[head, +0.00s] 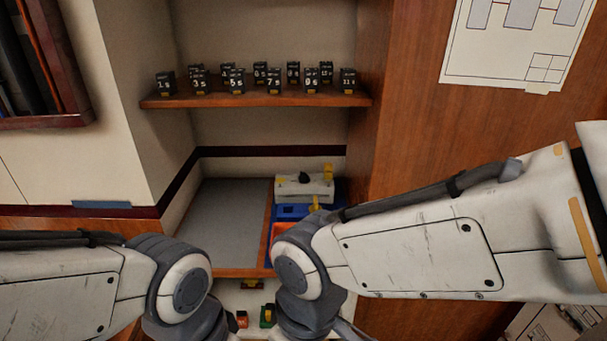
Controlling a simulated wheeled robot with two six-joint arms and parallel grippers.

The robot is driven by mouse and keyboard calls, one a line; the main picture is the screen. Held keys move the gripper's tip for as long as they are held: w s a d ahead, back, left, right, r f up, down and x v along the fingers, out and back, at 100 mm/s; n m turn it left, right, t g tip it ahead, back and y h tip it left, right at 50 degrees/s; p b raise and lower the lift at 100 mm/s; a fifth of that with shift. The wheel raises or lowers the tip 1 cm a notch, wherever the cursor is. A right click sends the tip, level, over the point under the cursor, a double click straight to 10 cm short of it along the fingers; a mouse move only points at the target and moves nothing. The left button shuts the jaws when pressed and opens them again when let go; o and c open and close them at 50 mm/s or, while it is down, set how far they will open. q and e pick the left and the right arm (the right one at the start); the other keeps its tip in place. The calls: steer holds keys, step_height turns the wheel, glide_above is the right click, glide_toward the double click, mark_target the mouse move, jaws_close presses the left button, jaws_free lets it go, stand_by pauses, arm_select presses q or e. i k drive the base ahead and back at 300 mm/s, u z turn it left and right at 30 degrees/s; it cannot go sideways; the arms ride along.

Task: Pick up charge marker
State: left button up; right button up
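I cannot tell for certain which thing is the charge marker. Small candidates are an orange-red piece (241,319) and a green piece with yellow (267,316) low in the picture, between my two arms. Yellow upright pieces (327,174) also show at a white box in the niche. My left arm comes in from the left and my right arm from the right. Both bend downward at grey joints near the bottom, and neither gripper's fingers show.
A wooden shelf (256,100) holds several black numbered blocks. Below it, a bare grey panel (228,217) lies beside the white box (304,188), a blue part (291,212) and an orange part (280,234). My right arm hides part of this area. Wooden wall stands right.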

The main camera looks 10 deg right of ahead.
mark_target(328, 177)
steer(key=k, duration=0.5)
steer(key=z, duration=0.55)
steer(key=i, duration=1.25)
steer(key=u, duration=0.7)
